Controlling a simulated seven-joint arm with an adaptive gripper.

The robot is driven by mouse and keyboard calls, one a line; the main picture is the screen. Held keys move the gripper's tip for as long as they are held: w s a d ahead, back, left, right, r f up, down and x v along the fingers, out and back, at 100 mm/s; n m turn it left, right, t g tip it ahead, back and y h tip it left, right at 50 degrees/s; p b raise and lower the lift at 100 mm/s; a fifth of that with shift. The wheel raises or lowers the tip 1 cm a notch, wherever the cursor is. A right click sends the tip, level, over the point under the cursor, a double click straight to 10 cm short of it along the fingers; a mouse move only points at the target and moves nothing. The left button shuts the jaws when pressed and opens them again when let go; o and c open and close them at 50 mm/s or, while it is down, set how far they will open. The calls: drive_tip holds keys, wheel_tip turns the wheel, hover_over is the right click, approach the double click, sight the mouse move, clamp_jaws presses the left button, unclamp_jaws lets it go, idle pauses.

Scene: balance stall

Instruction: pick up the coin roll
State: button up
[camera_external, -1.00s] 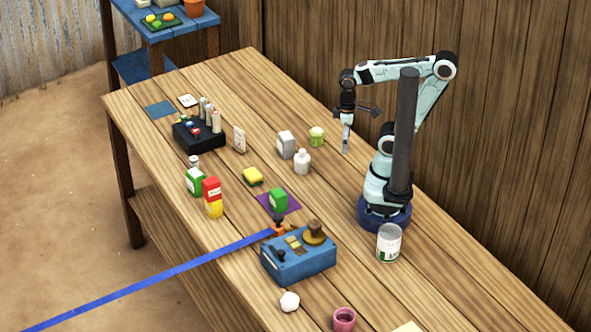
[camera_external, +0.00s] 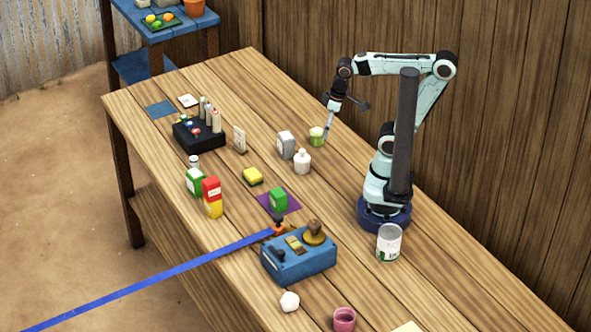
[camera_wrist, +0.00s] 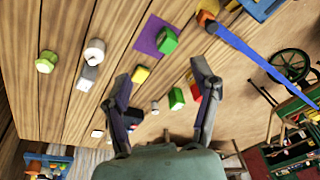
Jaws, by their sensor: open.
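I cannot single out the coin roll with certainty. Small upright cylinders (camera_external: 215,121), grey and beige, stand at a black box (camera_external: 199,138) on the far left part of the table in the external view; one of them may be it. My gripper (camera_external: 327,138) points down, tilted, above the table near the green jar (camera_external: 316,139). In the wrist view my gripper (camera_wrist: 163,85) has its two fingers wide apart with nothing held between them. The yellow sponge (camera_wrist: 139,75) shows between the fingers, farther off.
A grey box (camera_external: 286,145) and white bottle (camera_external: 302,163) stand near the gripper. A green box (camera_external: 278,199) sits on purple cloth (camera_external: 293,206). A blue box (camera_external: 298,262), a can (camera_external: 389,243) and a blue strip (camera_external: 160,274) are nearer. Bare planks lie between.

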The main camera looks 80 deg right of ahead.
drive_tip(key=w+d+r+m+t, duration=0.1)
drive_tip(key=w+r+t, duration=0.2)
drive_tip(key=w+r, duration=0.6)
drive_tip(key=m+t+h, duration=0.1)
drive_tip(key=m+h, duration=0.1)
hover_over(197, 159)
drive_tip(key=a, duration=0.2)
wheel_tip(197, 159, down, 15)
drive_tip(key=f, duration=0.5)
drive_tip(key=s+d+f+g, duration=0.1)
drive_tip(key=f, duration=0.3)
drive_tip(key=f+g, duration=0.1)
drive_tip(key=f, duration=0.4)
drive_tip(key=shift+s+d+f, duration=0.15)
drive_tip(key=shift+s+f, duration=0.15)
drive_tip(key=shift+f, duration=0.05)
drive_tip(key=x, duration=0.4)
drive_tip(key=shift+d+f, duration=0.1)
drive_tip(key=shift+f, duration=0.3)
drive_tip(key=shift+x, duration=0.9)
